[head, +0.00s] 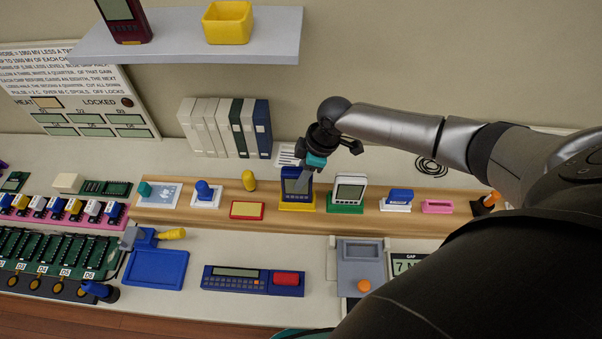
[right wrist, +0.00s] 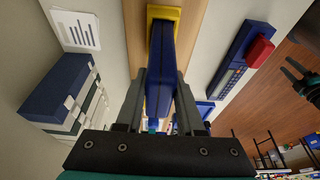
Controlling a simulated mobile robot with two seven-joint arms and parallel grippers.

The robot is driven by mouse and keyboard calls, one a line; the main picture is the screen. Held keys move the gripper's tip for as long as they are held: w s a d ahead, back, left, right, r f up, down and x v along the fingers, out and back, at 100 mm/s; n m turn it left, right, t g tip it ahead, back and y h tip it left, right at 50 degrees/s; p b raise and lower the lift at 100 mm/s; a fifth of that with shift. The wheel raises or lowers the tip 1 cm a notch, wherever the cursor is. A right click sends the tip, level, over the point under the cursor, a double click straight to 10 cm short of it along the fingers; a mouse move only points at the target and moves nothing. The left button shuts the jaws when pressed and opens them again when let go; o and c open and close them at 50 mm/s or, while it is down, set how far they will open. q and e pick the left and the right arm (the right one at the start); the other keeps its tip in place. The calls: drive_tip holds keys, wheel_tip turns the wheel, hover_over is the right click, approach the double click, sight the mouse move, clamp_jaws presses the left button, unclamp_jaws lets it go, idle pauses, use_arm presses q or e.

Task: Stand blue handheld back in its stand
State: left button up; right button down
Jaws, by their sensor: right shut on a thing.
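The blue handheld (head: 291,187) is upright at the yellow stand (head: 296,207) on the wooden ledge in the head view. My right gripper (head: 304,178) comes from above and is shut on the handheld's upper part. In the right wrist view the handheld (right wrist: 160,65) lies between the two grey fingers, with its far end at the yellow stand (right wrist: 164,11). I cannot tell whether it is fully seated. A dark gripper at the right edge of the right wrist view, apparently my left gripper (right wrist: 292,80), has its fingers apart and empty.
A white handheld (head: 350,190) in a green stand is close on the right. A yellow peg (head: 249,180) and a red-rimmed yellow block (head: 247,210) are on the left. Binders (head: 228,127) stand behind. A blue calculator (head: 236,281) lies in front, and a shelf (head: 180,46) hangs above.

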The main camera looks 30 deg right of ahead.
drive_tip(key=shift+f+b, duration=0.55)
drive_tip(key=shift+f, duration=0.25)
drive_tip(key=shift+c, duration=2.2)
unclamp_jaws()
drive_tip(key=shift+r, duration=0.1)
drive_tip(key=p+v, duration=0.1)
drive_tip(key=v, duration=1.4)
drive_tip(key=shift+w+r+p, duration=0.1)
drive_tip(key=shift+p, duration=0.2)
